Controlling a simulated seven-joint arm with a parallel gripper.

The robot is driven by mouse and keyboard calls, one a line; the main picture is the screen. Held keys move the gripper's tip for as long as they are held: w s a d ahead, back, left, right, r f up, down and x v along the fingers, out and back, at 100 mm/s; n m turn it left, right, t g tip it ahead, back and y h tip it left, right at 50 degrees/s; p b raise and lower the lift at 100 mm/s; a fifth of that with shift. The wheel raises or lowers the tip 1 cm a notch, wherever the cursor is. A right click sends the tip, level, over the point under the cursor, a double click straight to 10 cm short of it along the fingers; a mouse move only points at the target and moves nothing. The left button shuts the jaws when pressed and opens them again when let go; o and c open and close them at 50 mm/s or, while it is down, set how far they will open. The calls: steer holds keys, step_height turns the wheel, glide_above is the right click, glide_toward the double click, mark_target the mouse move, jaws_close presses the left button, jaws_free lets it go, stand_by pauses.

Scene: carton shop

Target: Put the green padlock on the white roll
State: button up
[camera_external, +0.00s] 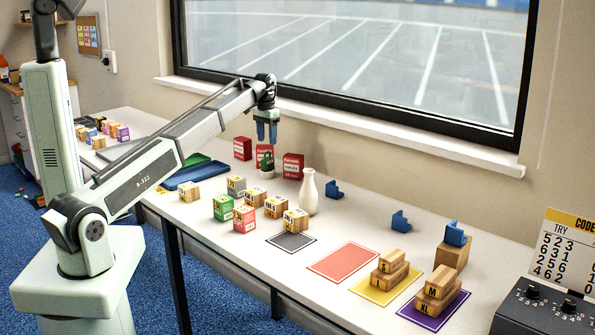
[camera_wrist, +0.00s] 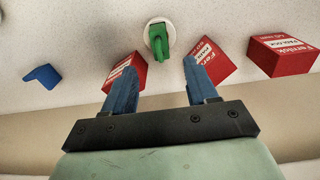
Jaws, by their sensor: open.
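The green padlock (camera_wrist: 159,44) rests on the white roll (camera_wrist: 150,24), inside its round outline in the wrist view. In the external view the padlock (camera_external: 267,160) sits upright on top of the roll (camera_external: 267,174), toward the back of the table. My gripper (camera_external: 267,141) hangs above the padlock, pointing down, with a gap between them. In the wrist view its two blue fingers (camera_wrist: 160,68) are apart with nothing between them, and the padlock lies just beyond their tips.
Red boxes (camera_external: 293,166) stand close around the roll. A white vase (camera_external: 308,192) is to its right. Several wooden, green and red blocks (camera_external: 244,218) stand in front. A blue tray (camera_external: 196,174) lies to the left. Coloured mats (camera_external: 344,262) lie further right.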

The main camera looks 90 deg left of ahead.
steer(key=shift+r, duration=1.25)
